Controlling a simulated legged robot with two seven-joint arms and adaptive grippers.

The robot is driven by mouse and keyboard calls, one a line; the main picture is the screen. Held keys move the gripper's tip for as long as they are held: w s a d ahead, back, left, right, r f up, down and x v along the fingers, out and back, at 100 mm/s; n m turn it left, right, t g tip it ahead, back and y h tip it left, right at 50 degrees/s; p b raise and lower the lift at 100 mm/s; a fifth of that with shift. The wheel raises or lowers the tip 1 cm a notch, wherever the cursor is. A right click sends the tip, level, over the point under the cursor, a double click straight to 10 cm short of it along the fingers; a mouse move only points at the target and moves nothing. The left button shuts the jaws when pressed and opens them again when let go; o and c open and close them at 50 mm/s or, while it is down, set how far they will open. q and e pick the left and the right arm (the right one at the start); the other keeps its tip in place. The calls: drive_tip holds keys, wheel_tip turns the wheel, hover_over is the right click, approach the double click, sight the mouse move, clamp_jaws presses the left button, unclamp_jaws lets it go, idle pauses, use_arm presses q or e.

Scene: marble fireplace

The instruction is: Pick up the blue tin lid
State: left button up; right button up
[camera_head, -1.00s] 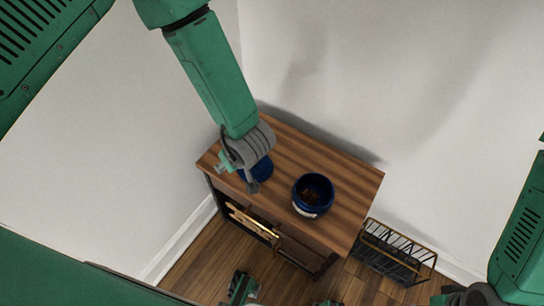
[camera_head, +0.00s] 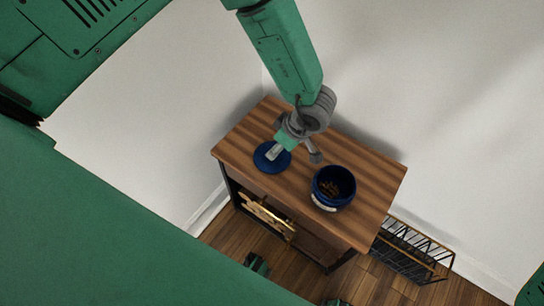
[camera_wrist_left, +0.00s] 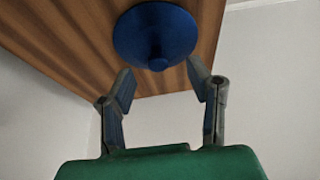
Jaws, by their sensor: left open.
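The blue tin lid (camera_head: 268,158) lies on the wooden table top, left of the blue tin. In the left wrist view the round lid (camera_wrist_left: 146,33) shows a small knob at its middle. My left gripper (camera_head: 294,156) is over the table between the lid and the tin, with one finger overlapping the lid in the head view. In the left wrist view its fingers (camera_wrist_left: 162,88) are spread apart with nothing between them, and the lid is beyond their tips. The open blue tin (camera_head: 333,187) stands upright with brown contents. My right gripper is not in view.
The wooden table (camera_head: 375,190) stands near the white walls, its top otherwise clear. A black wire rack (camera_head: 412,252) is on the floor to its right. Gold-coloured items (camera_head: 268,217) sit on the shelf beneath the top.

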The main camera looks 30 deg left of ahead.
sight(283, 161)
use_arm(q)
drive_tip(key=x, duration=0.1)
drive_tip(key=b+x, duration=0.1)
drive_tip(key=x, duration=0.1)
drive_tip(key=b+x, duration=0.1)
drive_tip(key=x, duration=0.1)
drive_tip(key=shift+w+a, duration=0.1)
drive_tip(key=shift+w, duration=0.15)
drive_tip(key=shift+a+r, duration=0.1)
drive_tip(key=shift+c, duration=0.4)
clamp_jaws()
